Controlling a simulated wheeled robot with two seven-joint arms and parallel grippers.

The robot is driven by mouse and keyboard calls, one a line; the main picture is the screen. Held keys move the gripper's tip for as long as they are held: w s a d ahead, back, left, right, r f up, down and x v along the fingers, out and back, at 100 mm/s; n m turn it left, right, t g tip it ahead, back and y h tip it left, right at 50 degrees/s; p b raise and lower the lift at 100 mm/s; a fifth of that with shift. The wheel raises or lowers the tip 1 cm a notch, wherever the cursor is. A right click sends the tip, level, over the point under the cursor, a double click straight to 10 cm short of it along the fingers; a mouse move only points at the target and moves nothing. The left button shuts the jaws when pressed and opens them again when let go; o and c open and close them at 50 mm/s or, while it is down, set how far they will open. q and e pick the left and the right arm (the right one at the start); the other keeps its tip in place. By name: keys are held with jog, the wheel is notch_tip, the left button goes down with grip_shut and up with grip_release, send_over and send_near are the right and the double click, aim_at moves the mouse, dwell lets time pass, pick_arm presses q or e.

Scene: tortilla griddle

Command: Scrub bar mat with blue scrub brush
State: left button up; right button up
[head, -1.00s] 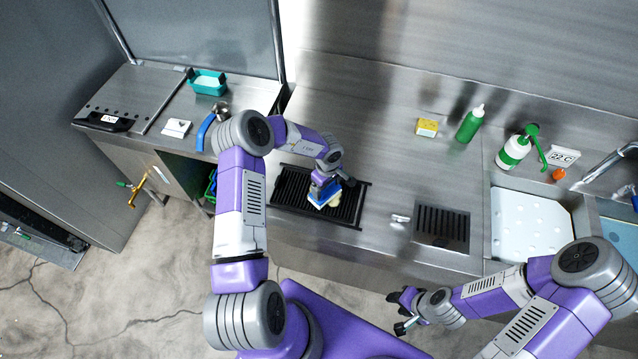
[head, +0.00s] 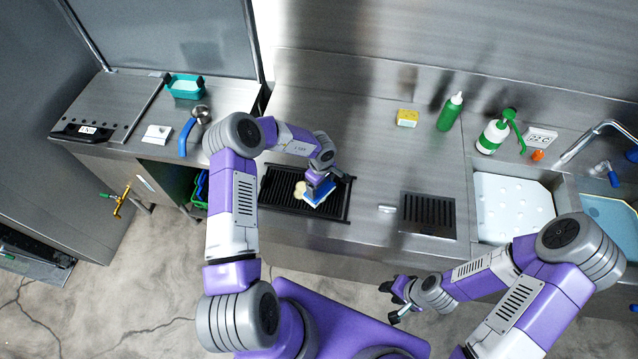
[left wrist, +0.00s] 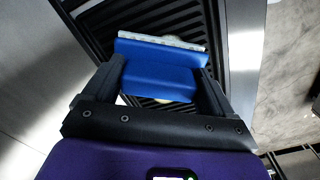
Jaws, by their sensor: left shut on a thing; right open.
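The bar mat (head: 277,203) is a black ribbed mat lying flat on the steel counter. My left gripper (head: 319,183) is shut on the blue scrub brush (head: 321,196), over the right part of the mat. In the left wrist view the brush (left wrist: 158,79) sits between both fingers, its pale bristle edge at the far side. Whether the bristles touch the mat is hard to tell. A pale yellowish patch (head: 300,189) shows on the mat at the brush's left. My right gripper (head: 396,300) is open and empty, in front of the counter.
A black slotted grate (head: 428,214) lies right of the mat, before the sink (head: 512,208). A yellow sponge (head: 407,118), a green bottle (head: 450,112) and a pump bottle (head: 494,136) stand behind. A teal container (head: 185,87) is at the back left. Counter behind the mat is clear.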

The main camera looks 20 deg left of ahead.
pick_arm(q)
jog(key=shift+s+a+r, duration=0.1)
jog(key=shift+s+a, duration=0.1)
jog(key=shift+a, duration=0.6)
jog(key=shift+s+a+f, duration=0.1)
jog(key=shift+s+a, duration=0.1)
jog(key=shift+a, duration=0.6)
jog(key=shift+s+a+r, duration=0.1)
jog(key=shift+s+a, duration=0.1)
jog(key=shift+a, duration=0.6)
jog(key=shift+a, duration=0.1)
jog(key=shift+s+a, duration=0.15)
jog(key=shift+a, duration=0.45)
jog(key=shift+f, duration=0.2)
